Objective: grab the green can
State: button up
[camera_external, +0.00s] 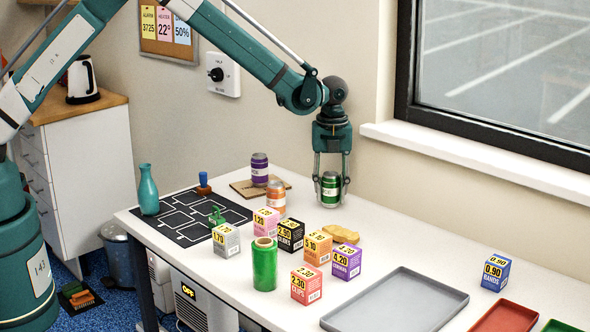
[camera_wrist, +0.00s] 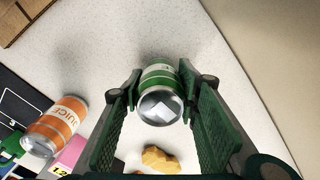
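The green can (camera_external: 330,189) stands upright at the back of the white table, near the wall. It has a white band and a silver top. My gripper (camera_external: 332,178) points down over it with one finger on each side. In the wrist view the green can (camera_wrist: 160,95) sits between the fingertips of my gripper (camera_wrist: 160,82), and no clear gap shows on either side. The fingers look closed on it. The can's base appears to be at table height; whether it touches the table is hard to tell.
An orange can (camera_external: 276,196) and several small price boxes (camera_external: 291,235) stand to the left and in front. A purple can (camera_external: 259,168) sits on a board. A tan lump (camera_external: 342,233) lies just in front. A grey tray (camera_external: 395,302) is front right.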

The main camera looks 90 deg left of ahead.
aim_at(331, 174)
dwell(0.4)
notch_tip(331, 174, up, 10)
dwell(0.6)
